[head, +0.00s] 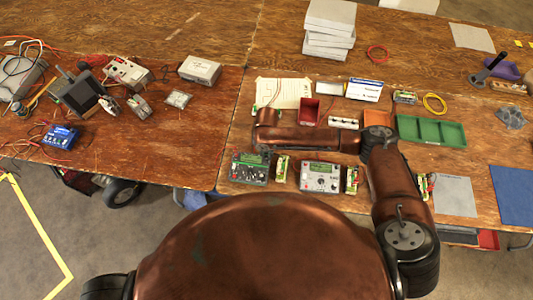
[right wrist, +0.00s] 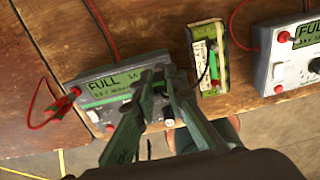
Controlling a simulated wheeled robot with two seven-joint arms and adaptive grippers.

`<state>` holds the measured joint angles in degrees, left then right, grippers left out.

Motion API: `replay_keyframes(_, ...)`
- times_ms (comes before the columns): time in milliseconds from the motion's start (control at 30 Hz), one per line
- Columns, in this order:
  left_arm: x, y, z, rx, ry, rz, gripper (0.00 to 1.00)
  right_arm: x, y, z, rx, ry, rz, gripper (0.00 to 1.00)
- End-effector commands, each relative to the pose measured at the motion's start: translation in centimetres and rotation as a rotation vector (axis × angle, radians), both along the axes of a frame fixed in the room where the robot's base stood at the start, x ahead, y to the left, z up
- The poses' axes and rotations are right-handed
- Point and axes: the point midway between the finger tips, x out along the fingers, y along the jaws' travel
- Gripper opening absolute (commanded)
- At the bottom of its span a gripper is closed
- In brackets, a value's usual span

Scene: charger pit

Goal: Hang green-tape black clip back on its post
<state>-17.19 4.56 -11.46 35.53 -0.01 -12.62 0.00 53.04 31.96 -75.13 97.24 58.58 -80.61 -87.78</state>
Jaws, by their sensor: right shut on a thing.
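The left charger (right wrist: 105,88) has a lit display reading FULL; it also shows in the head view (head: 250,168). My right gripper (right wrist: 162,86) is over its right side, shut on a small dark clip (right wrist: 158,78) mostly hidden between the fingertips. A thin black lead (right wrist: 208,62) runs from near the fingertips toward the upright battery pack (right wrist: 209,60) beside the charger. A red clip (right wrist: 68,99) with a green patch sits at the charger's left end. I cannot make out the black post; the fingers cover that area. My left gripper is not in view.
A second charger (head: 320,177) and another battery pack (head: 352,180) stand to the right along the bench's front edge. A red bin (head: 309,112) and a green tray (head: 430,132) stand behind. Electronics and wires cover the left table.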

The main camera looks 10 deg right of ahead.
Motion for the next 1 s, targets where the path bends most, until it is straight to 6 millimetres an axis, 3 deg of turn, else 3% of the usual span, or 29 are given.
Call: replay_keyframes(1000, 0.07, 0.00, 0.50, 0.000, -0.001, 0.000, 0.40, -0.01, -0.04, -0.13, 0.000, 0.000, 0.000, 0.00)
